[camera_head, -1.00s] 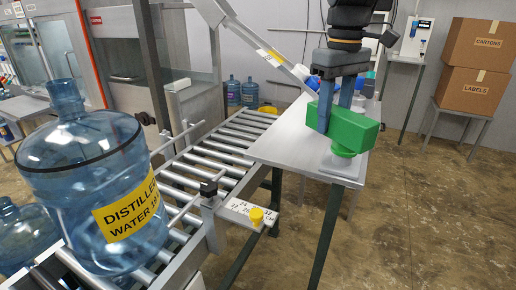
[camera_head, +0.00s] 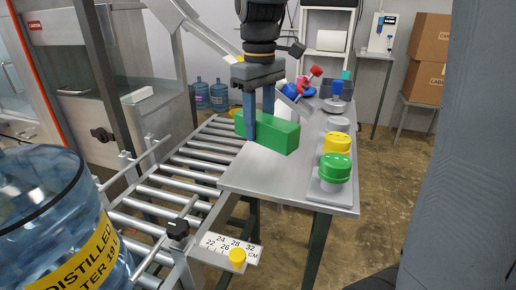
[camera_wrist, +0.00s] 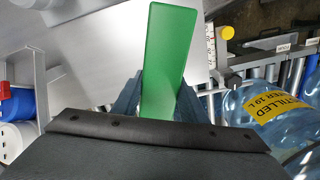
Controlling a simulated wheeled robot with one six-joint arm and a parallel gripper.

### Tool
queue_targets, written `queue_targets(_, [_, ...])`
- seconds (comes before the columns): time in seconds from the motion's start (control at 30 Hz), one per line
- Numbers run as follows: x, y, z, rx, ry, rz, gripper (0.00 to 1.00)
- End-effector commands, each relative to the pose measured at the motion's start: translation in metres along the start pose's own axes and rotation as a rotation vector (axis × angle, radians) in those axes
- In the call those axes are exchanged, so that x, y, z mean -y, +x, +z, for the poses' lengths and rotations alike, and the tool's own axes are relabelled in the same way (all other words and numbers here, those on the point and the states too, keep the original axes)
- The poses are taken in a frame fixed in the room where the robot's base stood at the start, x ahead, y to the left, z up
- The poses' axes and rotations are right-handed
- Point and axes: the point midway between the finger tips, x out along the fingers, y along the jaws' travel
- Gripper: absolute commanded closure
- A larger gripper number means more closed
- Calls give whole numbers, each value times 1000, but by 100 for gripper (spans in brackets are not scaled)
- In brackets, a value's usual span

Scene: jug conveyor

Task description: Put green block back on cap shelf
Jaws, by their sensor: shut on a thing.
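My gripper (camera_head: 259,128) is shut on the long green block (camera_head: 282,135). I hold the block over the left part of a grey metal table (camera_head: 265,177), beside the roller conveyor. In the wrist view the green block (camera_wrist: 167,55) sticks out lengthwise between my blue fingers (camera_wrist: 158,100). I cannot tell how high it is above the table. A round green cap (camera_head: 336,167) sits on a stand at the table's front right, clear of the block. Which surface is the cap shelf is not certain.
A ruler plate (camera_head: 228,247) with a yellow knob juts out in front. The table's middle is bare.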

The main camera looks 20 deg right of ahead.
Motion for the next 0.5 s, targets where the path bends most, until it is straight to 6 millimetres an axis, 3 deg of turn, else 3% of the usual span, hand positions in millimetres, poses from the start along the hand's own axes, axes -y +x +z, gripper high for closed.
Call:
queue_targets(0.1, [1, 20, 1, 3, 0, -2, 97])
queue_targets(0.5, [0, 64, 0, 1, 0, -1, 97])
